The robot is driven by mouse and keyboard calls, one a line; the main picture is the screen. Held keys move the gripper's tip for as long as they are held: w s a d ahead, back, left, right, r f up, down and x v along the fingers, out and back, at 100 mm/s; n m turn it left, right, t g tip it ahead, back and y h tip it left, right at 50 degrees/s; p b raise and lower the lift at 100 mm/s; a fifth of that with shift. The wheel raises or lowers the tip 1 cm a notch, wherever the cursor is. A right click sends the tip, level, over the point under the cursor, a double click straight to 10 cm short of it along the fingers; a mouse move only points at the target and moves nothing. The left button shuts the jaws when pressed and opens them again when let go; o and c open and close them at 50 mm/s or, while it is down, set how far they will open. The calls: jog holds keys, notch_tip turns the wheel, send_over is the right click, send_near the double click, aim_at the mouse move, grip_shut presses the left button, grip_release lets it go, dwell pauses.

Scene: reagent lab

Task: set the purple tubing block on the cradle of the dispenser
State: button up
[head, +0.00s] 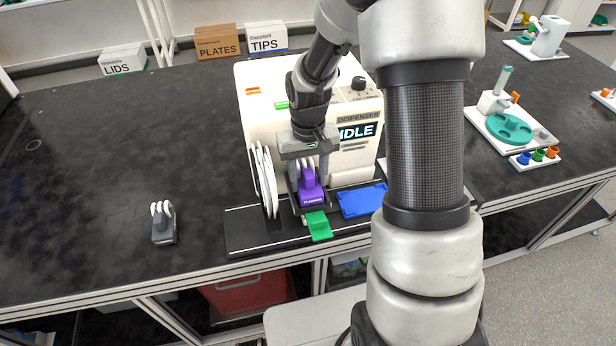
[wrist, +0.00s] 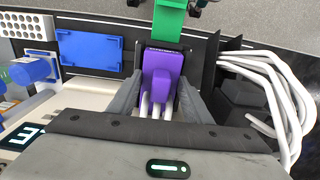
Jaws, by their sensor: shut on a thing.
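The purple tubing block (head: 309,187) is at the front of the cream dispenser (head: 262,105), above the dark base where the cradle is. My gripper (head: 308,172) is shut on it. In the wrist view the purple block (wrist: 163,75) sits between my two fingers (wrist: 160,98), with white tubes running back from it. The cradle itself is mostly hidden under the block, and I cannot tell whether the block touches it. A green tab (head: 319,225) sticks out in front of the block.
A blue plate (head: 361,200) lies right of the block. White looped tubes (head: 263,180) stand close on its left. A grey block with white tubing (head: 163,222) stands on the bench at left, with clear bench around it. A teal-disc device (head: 509,128) stands at right.

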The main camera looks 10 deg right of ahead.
jog(key=shift+f, duration=0.15)
dwell(0.6)
jog(key=o, duration=1.2)
jog(key=shift+r+p, duration=2.25)
jog(key=shift+r, duration=1.3)
